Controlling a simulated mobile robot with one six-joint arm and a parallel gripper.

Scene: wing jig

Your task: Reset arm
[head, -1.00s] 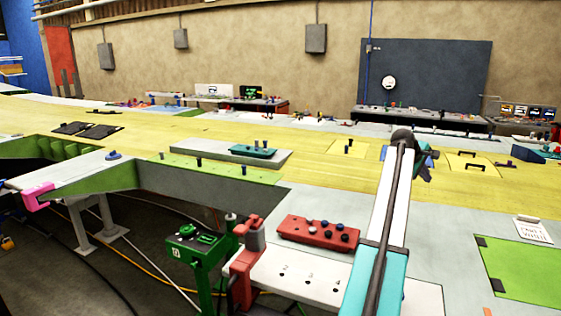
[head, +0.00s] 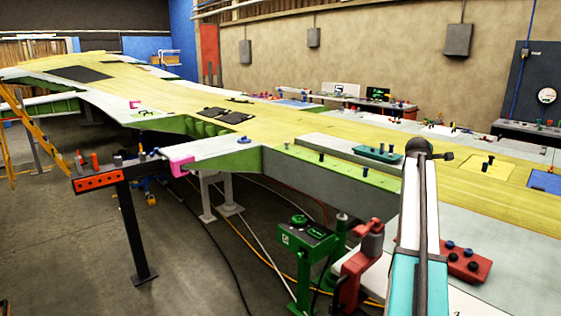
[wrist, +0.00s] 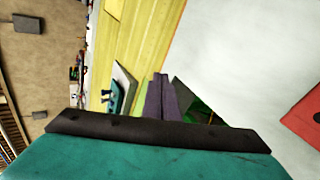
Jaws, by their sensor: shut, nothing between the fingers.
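My arm rises at the right of the head view, with a teal and white link that ends in a dark joint. My gripper (wrist: 160,100) shows in the wrist view as two dark purple fingers pressed together, shut and empty, beyond a teal housing with a dark edge. The gripper does not show in the head view, where the arm hides what lies behind it. The fingers appear over the wing jig, near its yellow panel (wrist: 139,35) and a pale surface (wrist: 225,60); I cannot tell how high above.
The long yellow wing (head: 270,125) runs across the head view. A green stand (head: 305,240), a red clamp (head: 360,265) and a red block (head: 468,264) stand close to my arm. An orange block on a dark post (head: 98,181) and a yellow ladder (head: 22,125) are left. Open floor (head: 200,275) lies front left.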

